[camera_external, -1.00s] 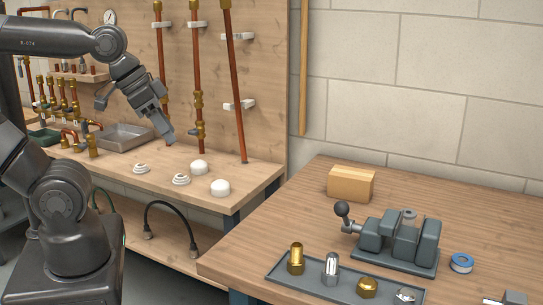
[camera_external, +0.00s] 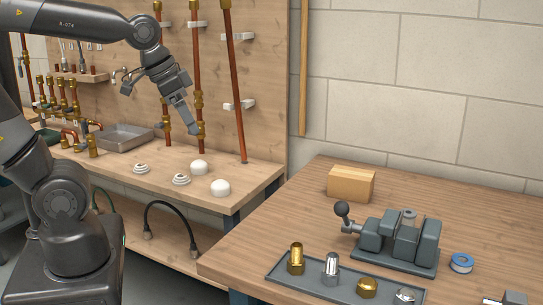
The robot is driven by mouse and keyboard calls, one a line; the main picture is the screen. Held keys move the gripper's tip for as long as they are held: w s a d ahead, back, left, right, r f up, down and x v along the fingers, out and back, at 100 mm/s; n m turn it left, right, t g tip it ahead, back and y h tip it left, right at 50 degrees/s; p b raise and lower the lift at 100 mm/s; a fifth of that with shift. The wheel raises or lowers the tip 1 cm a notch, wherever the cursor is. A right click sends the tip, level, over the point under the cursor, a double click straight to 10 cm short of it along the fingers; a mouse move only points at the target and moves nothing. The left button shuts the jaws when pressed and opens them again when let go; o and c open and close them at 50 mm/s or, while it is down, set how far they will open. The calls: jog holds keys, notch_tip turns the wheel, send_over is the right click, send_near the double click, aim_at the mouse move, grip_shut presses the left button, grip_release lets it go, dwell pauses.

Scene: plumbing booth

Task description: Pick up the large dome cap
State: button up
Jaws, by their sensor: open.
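Two smooth white dome caps stand on the left bench, one behind (camera_external: 199,167) and one in front (camera_external: 220,187). The front one looks slightly larger, but it is also nearer the camera, so I cannot tell which is the large one. Two white stepped caps, a back one (camera_external: 141,168) and a front one (camera_external: 181,179), lie to their left. My gripper (camera_external: 193,129) is open and empty, pointing down and right. In the picture it is above the back dome cap, apart from all the caps; the gap between its fingers is hard to see.
Copper pipes (camera_external: 236,90) run up the back panel close behind my gripper. A grey metal tray (camera_external: 124,137) sits left on the bench. The right table holds a vise (camera_external: 397,240), a wooden block (camera_external: 351,184) and a flat tray (camera_external: 330,287) with brass and chrome fittings.

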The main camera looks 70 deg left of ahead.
jog(key=w+a+f+n+g, duration=0.1)
jog(key=w+a+f+g, duration=0.1)
jog(key=w+a, duration=0.7)
jog(key=n+g, duration=0.2)
jog(key=g, duration=0.1)
send_over(199, 161)
jog(key=shift+h, duration=0.3)
notch_tip(199, 161, down, 22)
jog(key=shift+s+r, duration=0.1)
jog(key=shift+r, duration=0.1)
jog(key=shift+d+f, duration=0.1)
jog(key=shift+f, duration=2.9)
jog(key=shift+c, duration=0.4)
jog(key=c, duration=1)
jog(key=shift+r, duration=0.15)
